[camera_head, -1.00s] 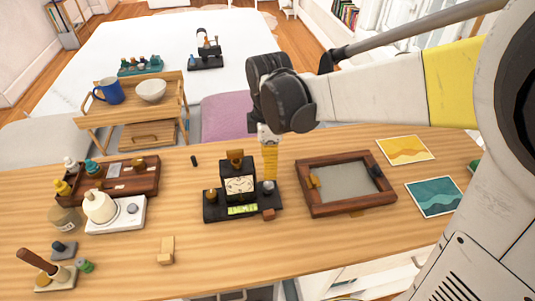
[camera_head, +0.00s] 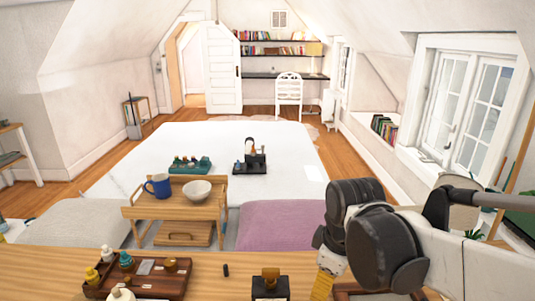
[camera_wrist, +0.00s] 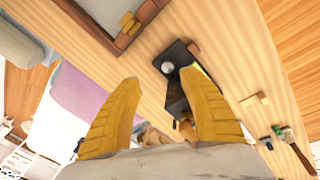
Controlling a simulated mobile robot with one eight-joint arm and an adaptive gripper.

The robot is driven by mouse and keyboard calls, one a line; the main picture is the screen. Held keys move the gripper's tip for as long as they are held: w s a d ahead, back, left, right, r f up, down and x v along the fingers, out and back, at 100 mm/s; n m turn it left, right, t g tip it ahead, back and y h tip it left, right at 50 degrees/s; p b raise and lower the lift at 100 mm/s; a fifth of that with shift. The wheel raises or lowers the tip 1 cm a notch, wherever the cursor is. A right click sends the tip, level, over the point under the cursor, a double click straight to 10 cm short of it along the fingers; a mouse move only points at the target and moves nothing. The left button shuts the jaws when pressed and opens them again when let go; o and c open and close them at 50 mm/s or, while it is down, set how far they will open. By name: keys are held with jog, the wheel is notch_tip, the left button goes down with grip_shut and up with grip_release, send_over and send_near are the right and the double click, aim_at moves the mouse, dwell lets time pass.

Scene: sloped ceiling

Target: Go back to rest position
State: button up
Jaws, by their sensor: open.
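My gripper (camera_wrist: 158,105) is open in the wrist view, its two yellow fingers apart with nothing held between them. In the head view only a yellow finger of my gripper (camera_head: 323,283) shows, at the bottom edge over the wooden table (camera_head: 207,262). A black device (camera_wrist: 174,60) with a silver knob lies beyond the fingers in the wrist view. The top of a dark block with a tan piece (camera_head: 270,284) shows in the head view, left of the gripper. My dark wrist joints hide part of the table's right side.
A wooden tray (camera_head: 92,292) with small bottles stands at the table's left. A framed panel (camera_wrist: 127,40) lies near the gripper. Windows are at right.

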jog(key=s+d+r+m+t, duration=0.1)
jog(key=s+d+m+t, duration=0.4)
jog(key=m, duration=0.6)
jog(key=s+d, duration=0.1)
jog(key=s, duration=0.1)
jog(key=shift+s+r+m, duration=0.3)
jog(key=shift+s, duration=0.1)
jog(key=w+a+f+n+g+p, duration=0.1)
jog(key=w+a+f+n+g, duration=0.55)
jog(key=w+a+n, duration=0.45)
jog(key=shift+n+g, duration=0.35)
jog(key=shift+n, duration=0.35)
jog(key=f+b, duration=0.1)
jog(key=f, duration=0.2)
jog(key=d+f+b, duration=0.1)
jog(key=f+b, duration=0.1)
jog(key=f, duration=0.2)
jog(key=f+b, duration=0.1)
jog(key=f, duration=0.2)
jog(key=shift+d+f, duration=0.15)
jog(key=shift+f, duration=0.1)
